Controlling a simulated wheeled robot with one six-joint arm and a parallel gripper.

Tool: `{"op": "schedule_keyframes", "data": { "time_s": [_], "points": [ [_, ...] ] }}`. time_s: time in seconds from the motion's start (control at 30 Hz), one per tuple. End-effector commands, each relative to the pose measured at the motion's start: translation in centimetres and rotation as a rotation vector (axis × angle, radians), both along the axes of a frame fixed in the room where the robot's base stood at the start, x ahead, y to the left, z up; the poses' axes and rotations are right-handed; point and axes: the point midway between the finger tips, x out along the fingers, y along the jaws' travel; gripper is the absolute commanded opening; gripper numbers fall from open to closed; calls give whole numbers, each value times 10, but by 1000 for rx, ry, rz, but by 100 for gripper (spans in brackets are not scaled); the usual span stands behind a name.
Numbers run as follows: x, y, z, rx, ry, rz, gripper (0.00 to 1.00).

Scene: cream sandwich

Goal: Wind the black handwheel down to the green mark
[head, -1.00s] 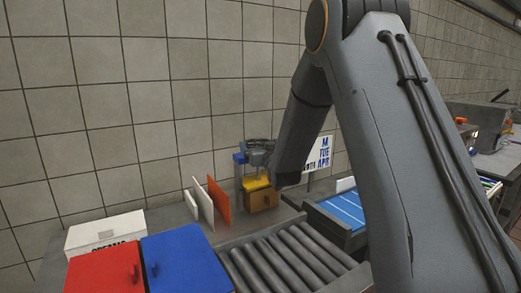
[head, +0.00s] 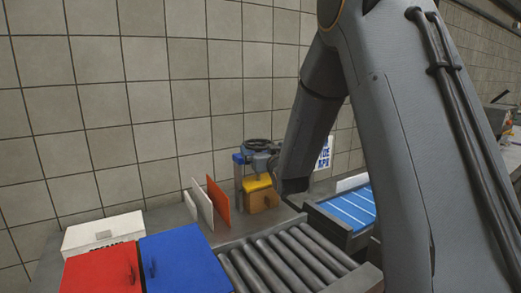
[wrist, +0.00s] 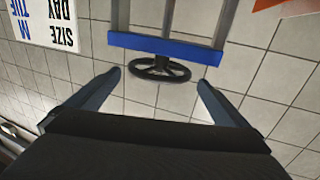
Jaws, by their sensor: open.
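The black handwheel (wrist: 159,69) has a round rim with spokes and sits beside a blue crossbar (wrist: 165,47) on a grey frame. In the head view the handwheel (head: 258,145) tops a small stand by the wall, above a yellow block (head: 257,183). My gripper (wrist: 159,78) is open and empty. In the wrist view its two fingers lie on either side of the handwheel, with a gap to the rim on each side. I cannot tell whether the rim lies as deep as the fingertips. I cannot make out the green mark.
An orange board (head: 219,207) and a white board (head: 201,205) stand left of the stand. Rollers (head: 285,262) and a blue belt (head: 350,210) are in front and to the right. Red (head: 102,268) and blue (head: 185,262) lids are at front left. A printed sign (wrist: 45,22) is near.

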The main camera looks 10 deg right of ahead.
Motion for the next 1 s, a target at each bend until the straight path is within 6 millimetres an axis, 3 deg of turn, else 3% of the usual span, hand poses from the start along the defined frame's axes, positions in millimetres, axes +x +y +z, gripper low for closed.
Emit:
{"op": "schedule_keyframes", "data": {
  "time_s": [0.13, 0.33, 0.67, 1.0],
  "points": [
    [-19, -1, 0, 0, -1, 0, 100],
    [-30, -1, 0, 0, 0, 0, 100],
    [-29, -1, -1, 0, -1, 0, 100],
    [-13, 0, -8, -1, -2, 0, 100]
  ]
}}
